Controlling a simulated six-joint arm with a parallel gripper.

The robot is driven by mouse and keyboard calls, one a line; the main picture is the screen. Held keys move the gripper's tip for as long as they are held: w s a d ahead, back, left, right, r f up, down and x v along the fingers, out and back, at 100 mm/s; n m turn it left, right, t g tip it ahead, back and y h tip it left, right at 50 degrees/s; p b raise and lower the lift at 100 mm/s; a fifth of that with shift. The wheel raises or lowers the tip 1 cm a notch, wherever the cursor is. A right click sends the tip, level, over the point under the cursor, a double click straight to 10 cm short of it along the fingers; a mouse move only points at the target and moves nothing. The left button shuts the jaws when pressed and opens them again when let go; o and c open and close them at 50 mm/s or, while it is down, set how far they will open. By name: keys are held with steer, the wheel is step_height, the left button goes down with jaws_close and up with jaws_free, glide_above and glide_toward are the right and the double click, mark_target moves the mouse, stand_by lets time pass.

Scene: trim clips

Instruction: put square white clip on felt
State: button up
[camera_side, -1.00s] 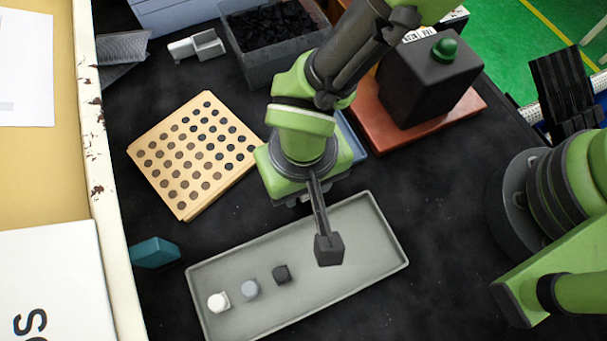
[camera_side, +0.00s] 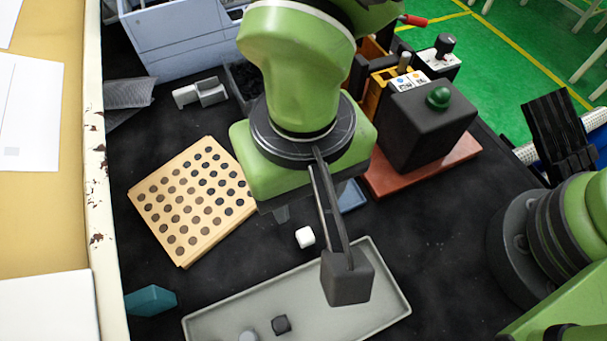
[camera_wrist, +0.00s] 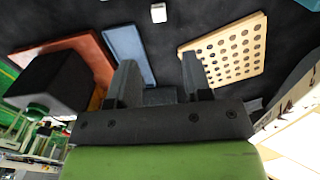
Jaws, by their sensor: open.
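A small, blocky white clip (camera_side: 305,237) lies on the dark, cloth-like surface (camera_side: 430,235), between the wooden board and the grey tray. I take this dark cover for the felt. In the wrist view the white clip (camera_wrist: 158,12) shows at the top edge, beyond my fingertips, with dark surface all around it. My gripper (camera_wrist: 160,62) is open, its two fingers apart with nothing between them. In the side view my gripper (camera_side: 280,213) is mostly hidden under the green wrist, above and apart from the clip.
A grey tray (camera_side: 385,315) at the front holds a black clip (camera_side: 281,324) and a grey clip (camera_side: 248,336). A wooden board with holes (camera_side: 192,203) stands left, a teal block (camera_side: 150,300) before it. A black box with a green button (camera_side: 428,125) stands right on a red base (camera_side: 420,170).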

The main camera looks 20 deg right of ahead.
steer(key=shift+r, duration=0.4)
steer(key=w+d+r+m+t+y, duration=0.1)
steer(key=w+d+r, duration=0.1)
steer(key=d+r, duration=0.55)
steer(key=w+d+r+m+t+y, duration=0.1)
steer(key=w+d+r+t+y, duration=0.15)
steer(key=d+r, duration=0.5)
steer(key=s+d+r+m+t, duration=0.1)
steer(key=s+d+t, duration=0.1)
steer(key=s+d, duration=0.2)
steer(key=s+d+r+m+t+h, duration=0.1)
steer(key=s+d, duration=0.3)
steer(key=d, duration=0.4)
steer(key=shift+d+r+t, duration=0.15)
steer(key=shift+r+t, duration=0.2)
steer(key=shift+r, duration=0.3)
steer(key=shift+h, duration=0.25)
